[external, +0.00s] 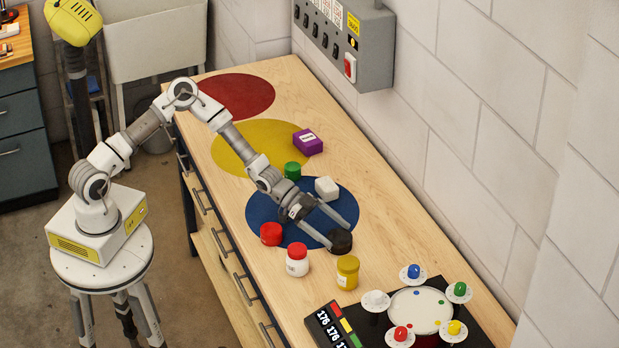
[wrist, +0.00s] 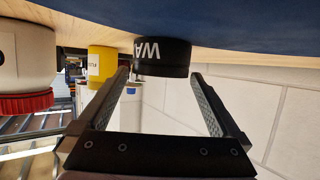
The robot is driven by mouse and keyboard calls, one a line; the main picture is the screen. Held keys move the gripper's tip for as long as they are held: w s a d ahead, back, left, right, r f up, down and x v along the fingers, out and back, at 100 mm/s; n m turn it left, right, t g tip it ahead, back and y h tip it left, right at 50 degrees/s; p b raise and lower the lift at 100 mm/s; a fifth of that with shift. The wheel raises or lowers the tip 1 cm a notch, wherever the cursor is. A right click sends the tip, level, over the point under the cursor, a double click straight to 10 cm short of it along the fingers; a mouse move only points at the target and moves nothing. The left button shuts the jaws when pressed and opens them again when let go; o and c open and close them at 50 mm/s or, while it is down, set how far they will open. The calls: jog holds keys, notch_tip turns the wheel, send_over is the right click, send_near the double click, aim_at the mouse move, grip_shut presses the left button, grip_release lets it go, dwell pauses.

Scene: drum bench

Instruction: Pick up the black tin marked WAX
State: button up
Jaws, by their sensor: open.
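The black tin (external: 340,241) stands at the right edge of the blue disc on the bench. In the wrist view the tin (wrist: 162,68) hangs upside down in the picture, with white letters "WA" showing and the rest of the word turned out of sight. My gripper (external: 343,236) is open and low over the blue disc, its fingers pointing at the tin. In the wrist view the fingertips of my gripper (wrist: 159,75) lie to either side of the tin, with small gaps. I cannot tell how far the tin is between them.
A red tin (external: 271,234), a white jar with a red lid (external: 297,260) and a yellow jar (external: 348,272) stand close by. A white block (external: 327,188) and a green tin (external: 292,171) are behind. A drum (external: 420,309) stands at the near end.

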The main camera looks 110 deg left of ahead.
jog(key=shift+x, duration=1.35)
jog(key=c, duration=1.2)
